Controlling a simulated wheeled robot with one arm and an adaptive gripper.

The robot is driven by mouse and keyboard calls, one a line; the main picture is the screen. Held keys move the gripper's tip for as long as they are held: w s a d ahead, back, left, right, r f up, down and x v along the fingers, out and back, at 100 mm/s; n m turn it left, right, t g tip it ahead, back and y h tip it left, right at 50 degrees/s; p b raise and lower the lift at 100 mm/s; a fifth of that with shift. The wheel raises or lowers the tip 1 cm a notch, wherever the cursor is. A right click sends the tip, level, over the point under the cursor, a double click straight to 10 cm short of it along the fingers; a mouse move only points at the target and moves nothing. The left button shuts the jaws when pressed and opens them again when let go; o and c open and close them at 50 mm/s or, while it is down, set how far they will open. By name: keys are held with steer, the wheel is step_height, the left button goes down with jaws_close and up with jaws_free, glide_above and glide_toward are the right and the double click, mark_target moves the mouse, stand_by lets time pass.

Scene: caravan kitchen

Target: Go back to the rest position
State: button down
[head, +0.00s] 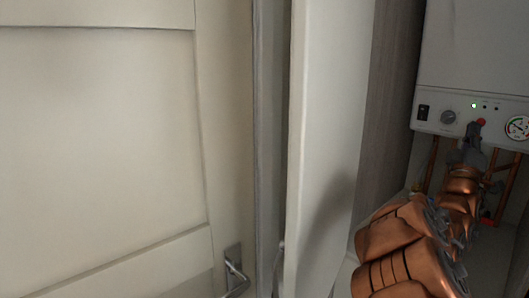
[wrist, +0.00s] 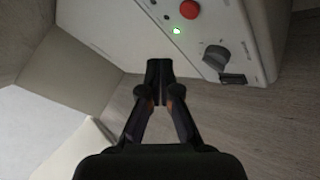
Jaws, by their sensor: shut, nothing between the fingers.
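My gripper (head: 477,133) is shut and empty. In the head view its tip is in front of the lower edge of a white boiler (head: 475,50), just below a red button (head: 481,122). In the wrist view the closed fingertips (wrist: 160,68) point toward the boiler (wrist: 130,35), with the red button (wrist: 190,9) up and to the right of them. A green light (wrist: 177,31) is lit on the boiler's panel. I cannot tell whether the fingertips touch the boiler.
A knob (head: 448,117), a black switch (head: 422,112) and a gauge (head: 518,127) are on the panel. Copper pipes (head: 432,160) run below the boiler. A pale open door panel (head: 325,120) stands left of my arm, and a cream panelled door (head: 100,130) fills the left.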

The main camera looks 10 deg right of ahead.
steer(key=s+a+f+m+g+y+p, duration=0.1)
steer(key=s+a+f+m+g+y, duration=0.2)
steer(key=a+f, duration=0.45)
steer(key=s+a+f+g+y+p, duration=0.1)
steer(key=s+a+f+g+y, duration=0.25)
steer(key=a+f+y, duration=0.35)
steer(key=s+a+f+m+g+y+p, duration=0.25)
steer(key=a+f+g, duration=0.25)
steer(key=a+f, duration=0.3)
steer(key=s+a+f+n+g+y, duration=0.1)
steer(key=s+a+f+g+y, duration=0.35)
steer(key=s+a, duration=0.85)
steer(key=s+a+n+g, duration=0.1)
steer(key=s+a+g, duration=0.1)
steer(key=s, duration=0.5)
steer(key=s+a+f+n+g+y+p, duration=0.1)
steer(key=s+a+g, duration=0.1)
steer(key=s, duration=0.6)
steer(key=shift+s+a+f+y, duration=0.2)
steer(key=shift+a+f+y, duration=0.1)
steer(key=shift+a, duration=0.6)
